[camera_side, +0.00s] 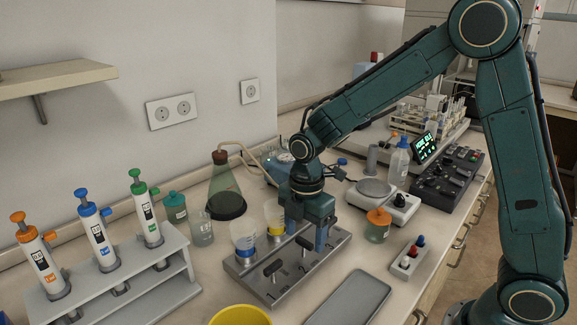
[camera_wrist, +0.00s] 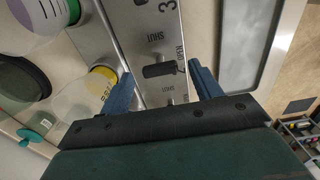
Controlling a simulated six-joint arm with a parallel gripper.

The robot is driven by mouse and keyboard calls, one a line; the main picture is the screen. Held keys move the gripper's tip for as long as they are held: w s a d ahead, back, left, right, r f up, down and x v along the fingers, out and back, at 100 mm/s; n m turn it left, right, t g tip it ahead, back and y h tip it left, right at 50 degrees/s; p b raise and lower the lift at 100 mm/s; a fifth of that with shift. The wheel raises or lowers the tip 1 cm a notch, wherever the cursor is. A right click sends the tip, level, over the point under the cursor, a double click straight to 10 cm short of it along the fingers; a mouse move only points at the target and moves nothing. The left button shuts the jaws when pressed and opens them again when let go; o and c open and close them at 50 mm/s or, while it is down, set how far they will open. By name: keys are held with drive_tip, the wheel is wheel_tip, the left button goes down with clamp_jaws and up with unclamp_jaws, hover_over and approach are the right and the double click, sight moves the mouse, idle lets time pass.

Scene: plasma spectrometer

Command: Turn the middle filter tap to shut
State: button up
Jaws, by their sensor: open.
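The filter manifold (camera_side: 318,262) is a metal bar with black taps and ringed funnels. The middle tap (camera_side: 304,242) stands beside the yellow-ringed funnel (camera_side: 275,218). The near tap (camera_side: 272,268) sits by the blue-ringed funnel (camera_side: 243,241). My gripper (camera_side: 307,238) is open over the middle tap; in the wrist view its fingers (camera_wrist: 162,88) straddle the handle. The far tap is hidden in the side view.
A grey tray (camera_side: 350,300) lies right of the manifold. A yellow bowl (camera_side: 240,316) is in front. A pipette rack (camera_side: 150,275) stands left. A flask (camera_side: 226,190) stands behind. An orange-capped jar (camera_side: 378,225) and a small switch box (camera_side: 409,258) are to the right.

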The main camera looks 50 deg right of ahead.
drive_tip(key=shift+f, duration=0.4)
drive_tip(key=c, duration=1)
